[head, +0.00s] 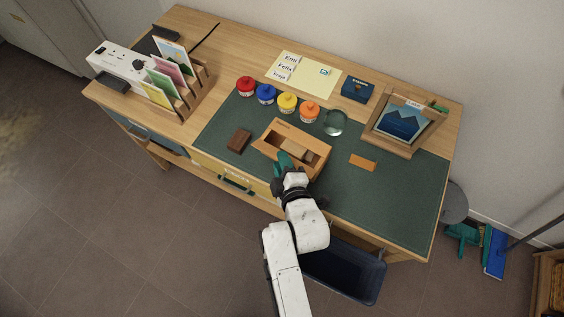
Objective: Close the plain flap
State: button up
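The desk front carries a blue-grey panel (153,138) at left and a yellow panel (212,171) with a dark green handle (237,184) beside it. The front further right is largely hidden by my arm, and I cannot tell which part is the plain flap or how far it stands open. My gripper (283,161), with green fingers, is over the front left edge of an open wooden box (308,135) on the desk mat. I cannot tell whether it touches the box, nor whether its fingers are apart or hold anything.
A brown block (239,140) lies left of the box, an orange-brown block (362,162) right of it. Several coloured pots (288,103) and a clear round object (336,122) stand behind. A picture stand (405,122) is at right. A dark bin (345,273) stands below the desk.

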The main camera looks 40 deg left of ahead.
jog(key=shift+c, duration=0.2)
grip_shut()
jog(key=shift+r, duration=0.1)
